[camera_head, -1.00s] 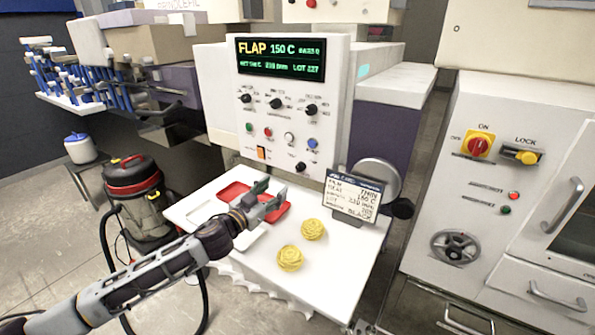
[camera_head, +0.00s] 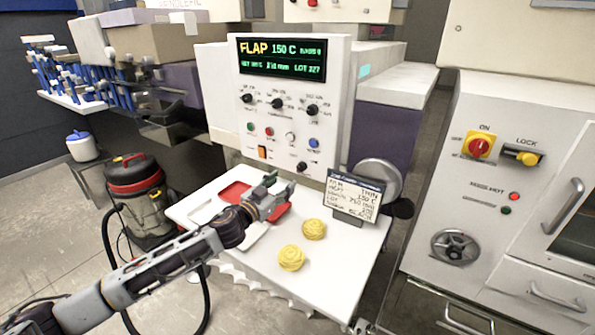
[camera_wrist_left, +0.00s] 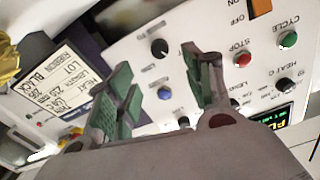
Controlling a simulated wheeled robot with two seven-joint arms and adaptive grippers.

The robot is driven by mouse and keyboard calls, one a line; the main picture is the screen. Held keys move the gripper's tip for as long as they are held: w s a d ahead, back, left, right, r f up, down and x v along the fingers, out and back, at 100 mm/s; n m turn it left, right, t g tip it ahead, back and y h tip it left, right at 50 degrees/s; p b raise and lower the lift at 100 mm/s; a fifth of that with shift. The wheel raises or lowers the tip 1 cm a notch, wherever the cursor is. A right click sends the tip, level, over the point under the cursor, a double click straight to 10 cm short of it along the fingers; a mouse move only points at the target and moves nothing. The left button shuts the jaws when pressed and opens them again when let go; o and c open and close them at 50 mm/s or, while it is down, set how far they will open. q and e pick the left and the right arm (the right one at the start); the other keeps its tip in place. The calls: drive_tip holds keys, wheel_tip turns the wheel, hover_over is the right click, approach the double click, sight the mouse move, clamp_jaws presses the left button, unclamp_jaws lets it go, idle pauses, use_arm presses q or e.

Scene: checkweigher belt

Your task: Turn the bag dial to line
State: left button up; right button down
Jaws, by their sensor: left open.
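The white panel (camera_head: 270,135) carries three black dials in a row: left (camera_head: 247,97), middle (camera_head: 277,103) and right (camera_head: 311,109). A fourth black dial (camera_head: 301,166) sits low on the panel. The dial labels are too small in the head view to tell which one is for bag. My left gripper (camera_head: 281,187) is open and empty in front of the panel's lower part, above the white table. In the left wrist view its fingers (camera_wrist_left: 165,85) frame a blue button, with the low dial (camera_wrist_left: 159,47) beyond and between them, apart from both.
The display (camera_head: 281,60) reads FLAP, 150 C, LOT 227.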

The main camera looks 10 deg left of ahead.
sight(300, 168)
use_arm(q)
drive_tip(key=shift+p+x, duration=0.4)
drive_tip(key=shift+x, duration=4.6)
use_arm(e)
drive_tip(key=shift+s+a+r, duration=0.45)
drive_tip(key=shift+a+r, duration=0.05)
drive_tip(key=shift+a, duration=0.05)
use_arm(q)
drive_tip(key=c, duration=1)
use_arm(e)
drive_tip(key=shift+w, duration=0.1)
